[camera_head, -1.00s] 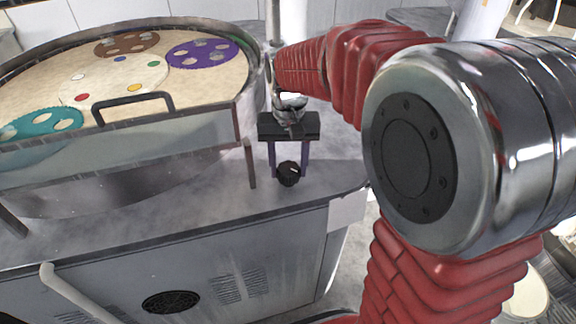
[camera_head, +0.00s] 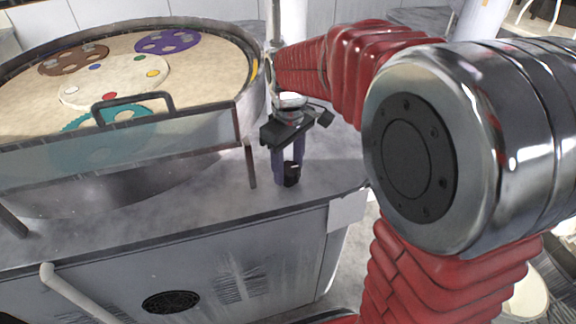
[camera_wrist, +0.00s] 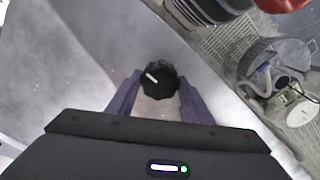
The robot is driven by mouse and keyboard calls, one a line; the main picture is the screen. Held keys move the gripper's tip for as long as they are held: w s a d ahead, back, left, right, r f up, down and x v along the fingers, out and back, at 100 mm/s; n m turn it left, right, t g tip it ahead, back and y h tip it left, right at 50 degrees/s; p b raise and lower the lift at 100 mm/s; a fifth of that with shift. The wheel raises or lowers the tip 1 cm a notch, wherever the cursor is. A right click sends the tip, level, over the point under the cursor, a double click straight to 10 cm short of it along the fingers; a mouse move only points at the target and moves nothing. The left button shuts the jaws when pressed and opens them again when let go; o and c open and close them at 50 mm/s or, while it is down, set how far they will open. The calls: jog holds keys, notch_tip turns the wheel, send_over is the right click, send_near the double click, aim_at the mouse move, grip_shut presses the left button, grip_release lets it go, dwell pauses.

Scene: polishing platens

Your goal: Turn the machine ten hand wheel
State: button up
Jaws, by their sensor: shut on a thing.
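The hand wheel is a small black ribbed knob (camera_head: 291,175) on the grey machine top, near its front right edge. In the wrist view the knob (camera_wrist: 159,82) shows a short white mark on its face. My gripper (camera_head: 286,174) points down, its two purple fingers on either side of the knob and shut on it. In the wrist view my gripper (camera_wrist: 160,88) holds the knob between its fingertips. The round platen (camera_head: 205,90) at left carries brown (camera_head: 72,58), purple (camera_head: 168,42) and teal (camera_head: 105,128) discs around a cream centre disc (camera_head: 112,83).
A clear guard with a dark handle (camera_head: 133,98) stands at the platen's front, its post close left of my gripper. A white pipe (camera_head: 75,293) runs along the cabinet front. Beyond the machine's edge, the wrist view shows a grey round device (camera_wrist: 275,75) lower down.

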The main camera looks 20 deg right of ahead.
aim_at(288, 167)
jog(key=shift+n, duration=0.3)
jog(key=o, duration=1)
jog(key=shift+o, duration=0.2)
notch_tip(288, 167, up, 14)
jog(key=shift+f, duration=0.15)
